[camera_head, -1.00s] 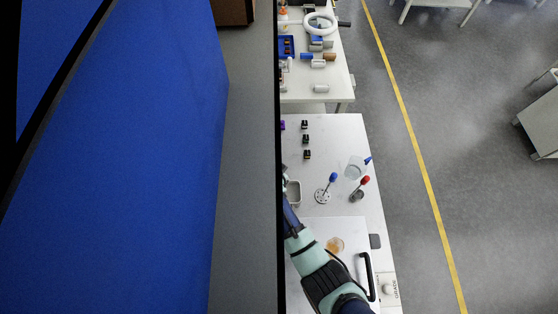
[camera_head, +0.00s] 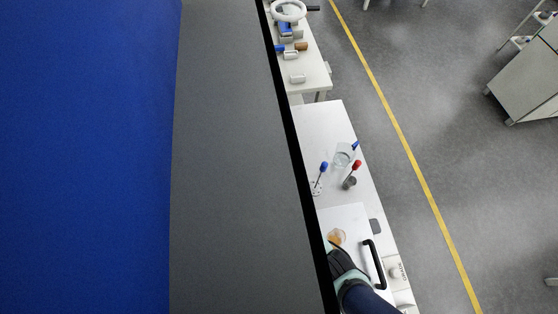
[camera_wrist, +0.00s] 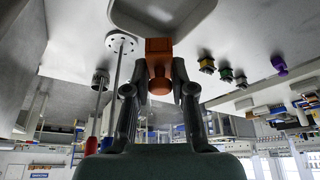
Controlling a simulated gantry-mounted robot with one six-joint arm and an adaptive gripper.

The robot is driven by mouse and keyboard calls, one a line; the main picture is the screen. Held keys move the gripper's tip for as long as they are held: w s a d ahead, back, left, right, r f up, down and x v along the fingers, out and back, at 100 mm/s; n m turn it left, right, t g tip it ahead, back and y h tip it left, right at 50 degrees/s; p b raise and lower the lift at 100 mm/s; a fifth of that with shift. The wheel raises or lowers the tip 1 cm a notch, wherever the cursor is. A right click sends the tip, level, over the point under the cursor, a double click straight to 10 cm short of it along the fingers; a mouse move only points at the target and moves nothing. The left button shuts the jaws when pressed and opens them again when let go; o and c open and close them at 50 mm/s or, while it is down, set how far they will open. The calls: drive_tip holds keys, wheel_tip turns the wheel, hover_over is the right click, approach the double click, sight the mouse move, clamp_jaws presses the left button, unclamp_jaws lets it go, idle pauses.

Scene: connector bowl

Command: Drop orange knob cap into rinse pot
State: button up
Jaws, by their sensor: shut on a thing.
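The orange knob cap (camera_wrist: 159,50) is between the fingertips of my gripper (camera_wrist: 159,72) in the wrist view; the gripper is shut on it. A pale grey, rounded basin (camera_wrist: 190,18), which looks like the rinse pot, is at the top of that view. The cap's far end appears close to the basin's edge or overlaps it in the picture; I cannot tell whether they touch.
A blue-topped rod (camera_head: 324,166) in a white holed stand, a red-topped rod (camera_head: 356,165) in a grey cup and a clear beaker (camera_head: 343,155) stand on the white table.

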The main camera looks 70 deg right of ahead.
drive_tip(key=o, duration=1)
drive_tip(key=shift+c, duration=0.2)
drive_tip(key=v, duration=1.2)
